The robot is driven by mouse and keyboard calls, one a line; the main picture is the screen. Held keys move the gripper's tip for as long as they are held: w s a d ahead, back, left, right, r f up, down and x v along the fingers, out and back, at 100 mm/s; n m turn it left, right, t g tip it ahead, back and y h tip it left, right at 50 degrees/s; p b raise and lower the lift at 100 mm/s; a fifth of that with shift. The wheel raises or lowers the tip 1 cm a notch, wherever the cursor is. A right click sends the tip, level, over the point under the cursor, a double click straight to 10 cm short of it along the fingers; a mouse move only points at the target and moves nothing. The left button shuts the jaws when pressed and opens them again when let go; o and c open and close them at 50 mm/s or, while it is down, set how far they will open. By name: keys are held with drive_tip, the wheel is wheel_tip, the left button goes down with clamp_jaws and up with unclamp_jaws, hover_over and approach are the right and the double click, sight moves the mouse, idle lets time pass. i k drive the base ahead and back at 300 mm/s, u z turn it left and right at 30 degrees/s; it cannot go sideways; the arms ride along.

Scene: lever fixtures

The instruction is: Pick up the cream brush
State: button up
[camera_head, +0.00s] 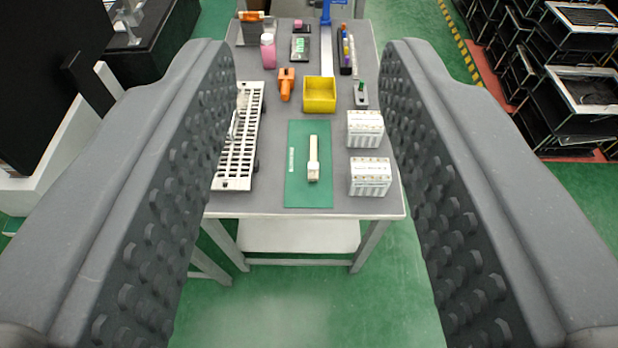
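The cream brush (313,160) lies lengthwise on a green mat (296,190) near the front edge of the grey table. My gripper (308,62) is wide open and empty. Its two dark, studded fingers frame the table on the left and right, and the brush shows between them, apart from both and farther off. The left finger covers part of the table's left side.
Two white boxed units (370,177) stand right of the mat. A white slotted rack (238,150) lies left of it. A yellow bin (319,95), an orange tool (286,83) and a pink bottle (268,51) stand behind. The green floor before the table is clear.

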sight(313, 166)
drive_tip(key=u, duration=0.05)
drive_tip(key=i, duration=1.05)
drive_tip(key=z, duration=0.6)
